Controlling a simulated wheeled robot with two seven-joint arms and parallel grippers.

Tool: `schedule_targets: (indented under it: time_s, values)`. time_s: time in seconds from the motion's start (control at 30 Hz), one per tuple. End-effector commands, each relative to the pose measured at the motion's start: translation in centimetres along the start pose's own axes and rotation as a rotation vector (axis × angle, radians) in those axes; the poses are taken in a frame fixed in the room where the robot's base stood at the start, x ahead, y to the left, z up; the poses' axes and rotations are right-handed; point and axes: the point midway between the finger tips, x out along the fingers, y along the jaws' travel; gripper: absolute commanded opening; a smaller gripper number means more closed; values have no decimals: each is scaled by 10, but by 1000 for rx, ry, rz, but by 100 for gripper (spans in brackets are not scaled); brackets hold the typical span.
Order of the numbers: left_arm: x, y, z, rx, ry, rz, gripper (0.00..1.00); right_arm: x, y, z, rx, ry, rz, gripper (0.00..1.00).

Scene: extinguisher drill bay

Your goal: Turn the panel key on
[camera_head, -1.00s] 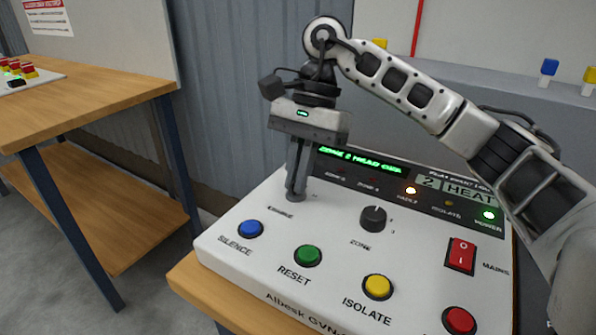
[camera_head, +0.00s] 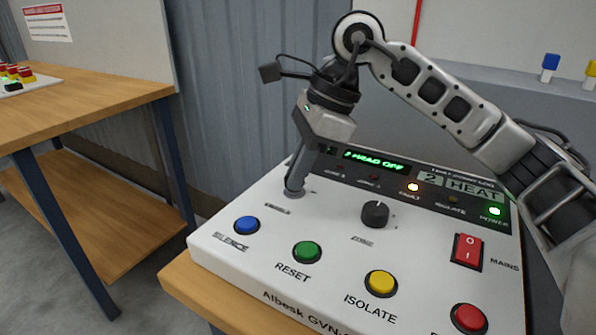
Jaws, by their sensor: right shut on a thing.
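The white control panel (camera_head: 225,258) stands on a wooden bench. My right gripper (camera_head: 295,187) reaches down to its upper left and is shut on the panel key, which the fingers hide. A round grey key switch base (camera_head: 294,193) shows just under the fingertips. The gripper's body is turned, with its fingers seen nearly edge-on. My left gripper is not in view.
The panel carries a blue button (camera_head: 246,225), green button (camera_head: 306,252), yellow button (camera_head: 381,283), red button (camera_head: 468,318), black zone knob (camera_head: 375,214) and red mains rocker (camera_head: 467,251). A green-lit display (camera_head: 375,161) sits behind. Another wooden bench (camera_head: 95,100) stands left.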

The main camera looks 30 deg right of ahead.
Motion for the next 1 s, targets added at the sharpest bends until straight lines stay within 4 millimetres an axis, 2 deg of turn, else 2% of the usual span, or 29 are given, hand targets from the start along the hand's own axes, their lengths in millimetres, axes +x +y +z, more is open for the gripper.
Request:
schedule_targets:
  time_s: [0.4,0.97,1.0]
  values:
    - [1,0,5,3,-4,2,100,-1,1,0,187,0,-79,0]
    - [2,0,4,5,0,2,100,-1,1,0,217,1,-91,0]
    - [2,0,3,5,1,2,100,-1,1,0,217,1,-91,11]
